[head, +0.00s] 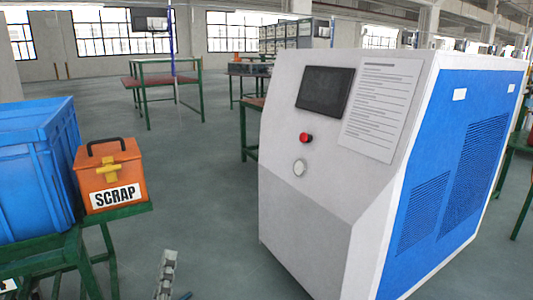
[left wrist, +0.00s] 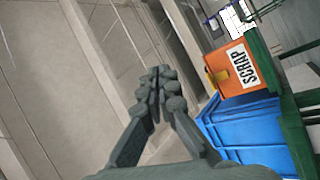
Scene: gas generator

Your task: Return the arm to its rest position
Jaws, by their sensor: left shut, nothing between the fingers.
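My left gripper (head: 168,262) shows at the bottom edge of the head view, over the floor between the scrap box and the gas generator. In the left wrist view its fingers (left wrist: 155,92) meet at the tips; it is shut and empty. The gas generator (head: 325,195) is a large white and blue cabinet with a dark screen (head: 325,90), a red button (head: 306,138) and a round gauge (head: 299,168). The gripper is apart from it, to its left. My right gripper is in neither view.
An orange scrap box (head: 110,177) with a black handle stands on a green stand (head: 125,217) beside a blue crate (head: 30,175) at left. It also shows in the left wrist view (left wrist: 229,70). Green-legged tables (head: 160,81) stand farther back. The floor between is clear.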

